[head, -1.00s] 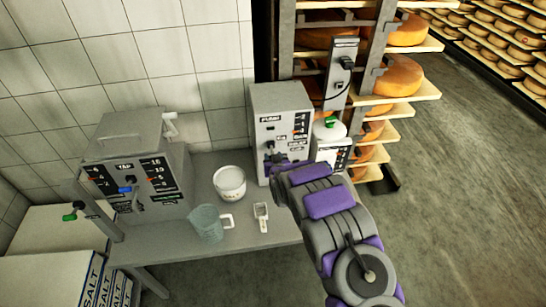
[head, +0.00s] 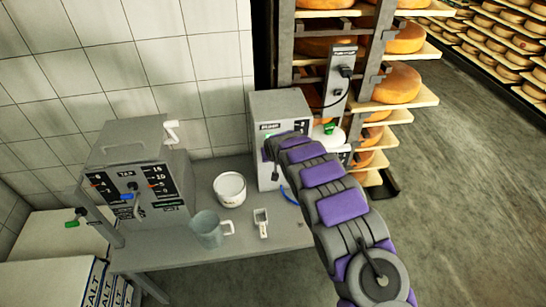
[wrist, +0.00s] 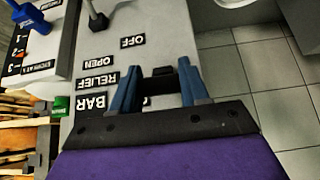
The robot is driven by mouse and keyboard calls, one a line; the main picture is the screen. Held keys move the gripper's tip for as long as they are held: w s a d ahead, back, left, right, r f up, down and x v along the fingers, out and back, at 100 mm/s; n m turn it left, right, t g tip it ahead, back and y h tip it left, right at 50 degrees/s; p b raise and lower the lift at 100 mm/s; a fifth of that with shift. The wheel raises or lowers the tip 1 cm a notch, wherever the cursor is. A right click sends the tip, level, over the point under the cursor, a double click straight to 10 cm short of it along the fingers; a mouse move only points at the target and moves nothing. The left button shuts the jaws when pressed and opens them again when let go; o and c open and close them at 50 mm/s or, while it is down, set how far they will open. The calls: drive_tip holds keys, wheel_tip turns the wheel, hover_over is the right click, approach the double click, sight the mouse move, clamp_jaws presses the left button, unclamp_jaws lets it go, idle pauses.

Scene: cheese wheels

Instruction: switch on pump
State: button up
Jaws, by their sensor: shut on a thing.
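The pump (head: 281,107) is a grey box with a labelled front panel, standing at the right end of the bench in the head view. My arm covers much of its front there. In the wrist view, its panel (wrist: 115,50) appears turned over, with labels OFF, OPEN, RELIEF and BAR. My gripper (wrist: 160,85) is up against this panel, its two blue fingers on either side of a dark switch part (wrist: 160,72) below the OFF label. The jaws are shut on this part. The switch's exact position is partly hidden by the gripper.
A grey tap unit (head: 140,180) stands at the bench's left. Cheese shelves (head: 410,100) rise behind on the right. The floor at right is clear.

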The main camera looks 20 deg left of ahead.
drive_tip(key=shift+a+r+g+h, duration=0.15)
drive_tip(key=shift+r+g+h, duration=0.15)
drive_tip(key=shift+g, duration=0.2)
drive_tip(key=shift+w, duration=0.1)
drive_tip(key=o, duration=1)
drive_tip(key=shift+s+d+r, duration=0.2)
drive_tip(key=shift+r, duration=0.4)
drive_tip(key=p+v, duration=0.1)
drive_tip(key=v, duration=1.4)
drive_tip(key=shift+s+r, duration=0.2)
drive_tip(key=shift+r, duration=0.15)
